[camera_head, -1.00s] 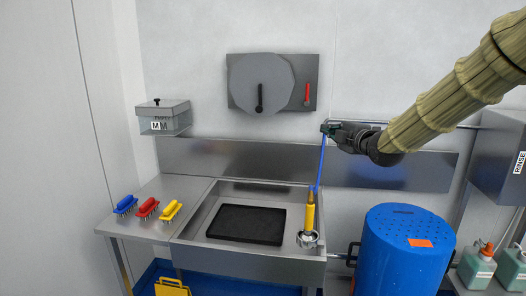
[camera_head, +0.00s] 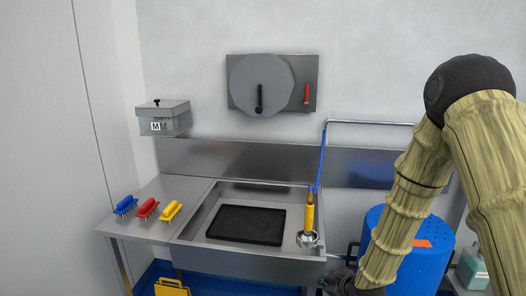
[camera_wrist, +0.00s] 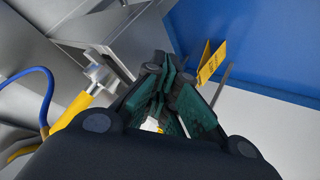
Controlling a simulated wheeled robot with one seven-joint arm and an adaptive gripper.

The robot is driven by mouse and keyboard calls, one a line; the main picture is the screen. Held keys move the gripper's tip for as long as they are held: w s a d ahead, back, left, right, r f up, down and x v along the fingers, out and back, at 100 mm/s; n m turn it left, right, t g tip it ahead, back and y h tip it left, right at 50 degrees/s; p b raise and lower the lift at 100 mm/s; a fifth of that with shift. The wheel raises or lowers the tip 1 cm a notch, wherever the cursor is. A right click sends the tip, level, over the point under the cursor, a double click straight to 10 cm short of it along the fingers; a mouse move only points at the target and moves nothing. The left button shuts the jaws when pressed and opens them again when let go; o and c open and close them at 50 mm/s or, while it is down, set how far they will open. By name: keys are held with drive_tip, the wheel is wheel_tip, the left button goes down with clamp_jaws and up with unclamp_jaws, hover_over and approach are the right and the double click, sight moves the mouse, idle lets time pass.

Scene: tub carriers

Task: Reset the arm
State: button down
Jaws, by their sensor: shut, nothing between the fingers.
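My arm comes in from the right in the head view, bent at a dark joint, with its forearm pointing down. My gripper (camera_head: 338,283) is at the bottom edge, low in front of the sink's right corner, partly cut off. In the wrist view my gripper (camera_wrist: 165,100) shows dark green finger pads close together with nothing held between them. The yellow spray handle (camera_head: 309,214) with its blue hose (camera_head: 321,160) hangs over the sink, apart from my gripper. The spray handle also shows at the left of the wrist view (camera_wrist: 72,112).
The steel sink (camera_head: 190,228) holds a black mat (camera_head: 246,224). Blue (camera_head: 125,204), red (camera_head: 147,207) and yellow (camera_head: 171,210) brushes lie on the left counter. A blue drum (camera_head: 436,252) stands right, partly behind my arm. A yellow floor sign (camera_head: 172,287) stands below.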

drive_tip(key=s+f+m+g, duration=0.3)
drive_tip(key=s+f, duration=0.8)
drive_tip(key=s, duration=0.1)
drive_tip(key=s+d+f+m+g+h, duration=0.1)
drive_tip(key=s+f, duration=0.3)
drive_tip(key=s, duration=0.6)
drive_tip(key=s+f+m+g+h, duration=0.1)
drive_tip(key=s+f+m+g, duration=0.2)
drive_tip(key=s, duration=0.7)
drive_tip(key=s+d+f+m+g, duration=0.1)
drive_tip(key=s+f+m+g, duration=0.1)
drive_tip(key=s, duration=0.8)
wheel_tip(320, 180, down, 3)
drive_tip(key=shift+s+d+r+m+h, duration=0.1)
drive_tip(key=shift+s+d+m+h, duration=0.1)
drive_tip(key=shift+d+m+h, duration=0.25)
drive_tip(key=shift+a, duration=0.1)
